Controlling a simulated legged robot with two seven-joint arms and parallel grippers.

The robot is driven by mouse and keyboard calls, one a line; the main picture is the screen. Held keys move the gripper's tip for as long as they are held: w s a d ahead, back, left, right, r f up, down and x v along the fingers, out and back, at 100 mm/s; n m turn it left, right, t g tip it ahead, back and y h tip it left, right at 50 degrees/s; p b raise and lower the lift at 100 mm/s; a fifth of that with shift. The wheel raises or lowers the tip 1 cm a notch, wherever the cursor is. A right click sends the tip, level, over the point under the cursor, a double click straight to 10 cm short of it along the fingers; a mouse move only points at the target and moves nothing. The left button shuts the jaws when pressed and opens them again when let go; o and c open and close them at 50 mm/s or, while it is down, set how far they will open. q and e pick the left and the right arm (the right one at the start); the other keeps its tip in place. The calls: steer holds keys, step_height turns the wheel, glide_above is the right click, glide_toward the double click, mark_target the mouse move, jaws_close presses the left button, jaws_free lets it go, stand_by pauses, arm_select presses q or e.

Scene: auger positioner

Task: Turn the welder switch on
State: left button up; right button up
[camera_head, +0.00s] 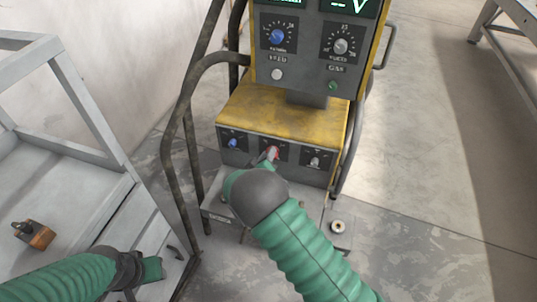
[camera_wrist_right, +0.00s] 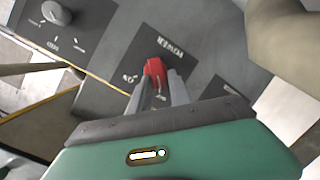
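The welder's red switch (camera_head: 272,153) is on the lower dark panel of the yellow welder (camera_head: 285,108). In the right wrist view the red switch (camera_wrist_right: 154,70) sits between my right gripper's two grey fingertips (camera_wrist_right: 160,85), and it fills the narrow gap between them. The fingers look closed on it. In the head view my right gripper (camera_head: 270,158) is mostly hidden behind my green-sleeved wrist, with its tips at the switch. My left gripper (camera_head: 168,262) is low at the left, mostly hidden by its sleeve, away from the welder; its fingers are not clear.
A blue knob (camera_head: 233,143) and a grey knob (camera_head: 315,161) flank the switch. The upper panel (camera_head: 310,60) has larger dials. A bent pipe frame (camera_head: 182,100) stands left of the welder, beside a grey metal frame (camera_head: 85,105).

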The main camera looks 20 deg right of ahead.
jaws_close()
steer(key=shift+s+d, duration=0.1)
steer(key=shift+d, duration=0.05)
